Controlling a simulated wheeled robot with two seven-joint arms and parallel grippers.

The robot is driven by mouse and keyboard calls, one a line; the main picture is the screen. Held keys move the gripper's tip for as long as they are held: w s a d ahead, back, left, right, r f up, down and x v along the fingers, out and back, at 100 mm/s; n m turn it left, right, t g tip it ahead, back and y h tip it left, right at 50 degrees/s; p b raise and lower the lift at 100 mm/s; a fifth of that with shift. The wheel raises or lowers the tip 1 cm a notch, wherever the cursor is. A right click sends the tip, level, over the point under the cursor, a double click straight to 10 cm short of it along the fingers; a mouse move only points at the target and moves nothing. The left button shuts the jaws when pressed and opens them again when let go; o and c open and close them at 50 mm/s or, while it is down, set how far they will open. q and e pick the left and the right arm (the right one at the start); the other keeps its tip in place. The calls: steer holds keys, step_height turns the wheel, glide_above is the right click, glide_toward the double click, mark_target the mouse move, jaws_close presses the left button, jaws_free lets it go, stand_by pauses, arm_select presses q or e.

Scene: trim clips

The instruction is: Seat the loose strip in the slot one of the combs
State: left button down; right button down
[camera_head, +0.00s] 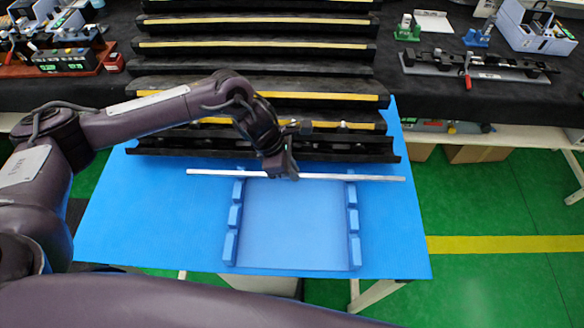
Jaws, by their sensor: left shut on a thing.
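A long thin silver strip (350,177) lies level from left to right across the upper part of the blue table. My left gripper (283,176) is shut on the strip near its middle. Two blue combs stand under it, a left comb (235,218) and a right comb (353,222), each with several slots. The strip crosses over the far ends of both combs. I cannot tell whether it touches them or hangs just above. The gripper hides a short part of the strip. My right gripper is not in view.
The blue table (150,225) is bare left and right of the combs. A black rack (355,150) with several yellow-edged bars stands directly behind the strip. A black bench (420,95) with tools and fixtures lies further back.

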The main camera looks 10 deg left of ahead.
arm_select(q)
steer(key=shift+b, duration=0.5)
stand_by(0.7)
steer(key=shift+b, duration=0.3)
steer(key=shift+b, duration=0.35)
stand_by(0.6)
steer(key=shift+f+b, duration=1.95)
steer(key=shift+b, duration=0.25)
steer(key=c, duration=1.9)
jaws_free()
steer(key=o, duration=0.5)
steer(key=shift+r, duration=0.1)
